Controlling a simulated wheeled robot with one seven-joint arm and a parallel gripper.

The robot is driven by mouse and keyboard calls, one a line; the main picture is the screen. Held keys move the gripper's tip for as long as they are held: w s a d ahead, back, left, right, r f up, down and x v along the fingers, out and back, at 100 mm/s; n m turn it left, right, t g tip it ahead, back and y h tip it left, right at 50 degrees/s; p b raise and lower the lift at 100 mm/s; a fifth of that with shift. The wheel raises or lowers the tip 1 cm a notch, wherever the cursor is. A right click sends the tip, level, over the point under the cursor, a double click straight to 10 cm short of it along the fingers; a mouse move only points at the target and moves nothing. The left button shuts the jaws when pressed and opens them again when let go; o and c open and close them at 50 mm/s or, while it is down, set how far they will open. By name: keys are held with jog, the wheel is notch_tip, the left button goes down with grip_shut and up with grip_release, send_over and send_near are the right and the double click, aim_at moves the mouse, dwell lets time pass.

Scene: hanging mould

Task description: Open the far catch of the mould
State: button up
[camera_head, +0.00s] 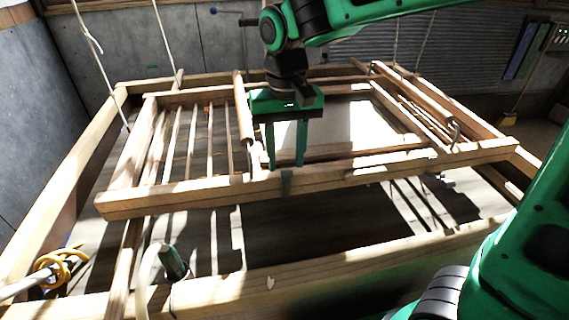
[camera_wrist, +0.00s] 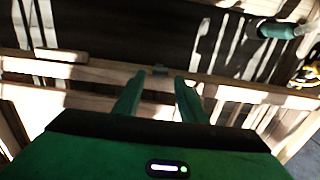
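The mould (camera_head: 190,194) is a wooden frame with slats, hung on ropes. A small dark catch-like piece (camera_head: 286,183) sits on its near bar, at about mid-length; the wrist view also shows a small piece (camera_wrist: 159,71) on a bar. I cannot tell whether it is the far catch, or whether it is open. A curved metal hook (camera_head: 455,130) is at the right end. My gripper (camera_head: 286,162) points down, with its fingers apart and nothing seen between them. In the wrist view its fingertips (camera_wrist: 158,80) lie either side of the small piece, seemingly short of it.
A larger wooden frame (camera_head: 60,200) surrounds the mould. A green cylinder with a pale hose (camera_head: 173,262) is at the near left, beside a yellow coil (camera_head: 62,270). Ropes (camera_head: 160,30) hang down at the back. A control box (camera_head: 557,38) is on the far right wall.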

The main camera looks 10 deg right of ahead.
aim_at(286, 186)
jog(key=shift+f, duration=1.35)
jog(key=shift+c, duration=0.2)
grip_shut()
